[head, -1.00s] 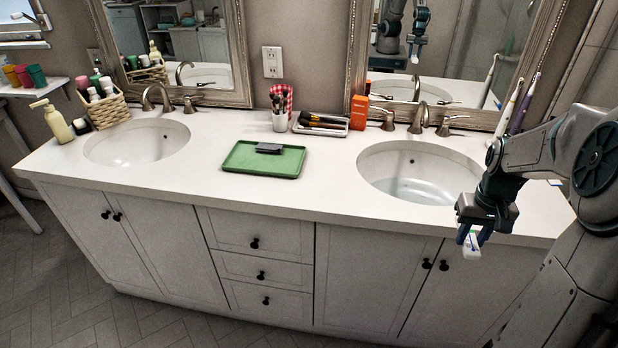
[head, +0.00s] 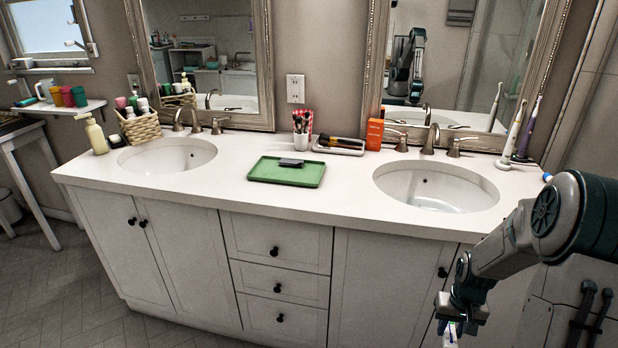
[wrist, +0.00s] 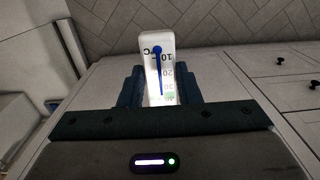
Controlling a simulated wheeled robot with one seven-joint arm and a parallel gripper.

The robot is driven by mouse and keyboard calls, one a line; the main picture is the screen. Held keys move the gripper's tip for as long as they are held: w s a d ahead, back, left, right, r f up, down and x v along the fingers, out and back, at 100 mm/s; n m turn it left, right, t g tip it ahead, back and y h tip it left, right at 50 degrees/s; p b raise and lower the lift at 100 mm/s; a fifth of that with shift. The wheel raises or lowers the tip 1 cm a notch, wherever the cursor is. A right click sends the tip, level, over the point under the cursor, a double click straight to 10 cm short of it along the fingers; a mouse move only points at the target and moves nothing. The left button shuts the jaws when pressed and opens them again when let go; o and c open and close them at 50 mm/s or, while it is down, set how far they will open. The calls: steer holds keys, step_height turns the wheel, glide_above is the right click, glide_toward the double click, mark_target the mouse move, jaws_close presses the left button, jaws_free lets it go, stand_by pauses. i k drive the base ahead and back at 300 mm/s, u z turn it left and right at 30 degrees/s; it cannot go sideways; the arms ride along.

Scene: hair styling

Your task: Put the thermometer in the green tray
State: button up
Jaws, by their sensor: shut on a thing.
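The thermometer (wrist: 158,62) is a white strip with a blue column and printed numbers. In the wrist view it stands between the two dark fingers of my gripper (wrist: 159,90), which is shut on it. In the head view my gripper (head: 460,328) is low at the lower right, in front of the cabinet and below the countertop edge. Only a small white bit of the thermometer shows there, near the bottom edge of the picture. The green tray (head: 262,176) lies flat on the countertop between the two sinks. A small dark grey block (head: 291,162) lies in it.
The right sink (head: 437,186) lies between my gripper and the tray's side of the counter. A brush cup (head: 301,138), a white brush tray (head: 340,147) and an orange box (head: 375,134) stand behind.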

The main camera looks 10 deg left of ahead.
mark_target(272, 169)
steer(key=z, duration=2.45)
steer(key=k, duration=1.55)
steer(key=u, duration=2.5)
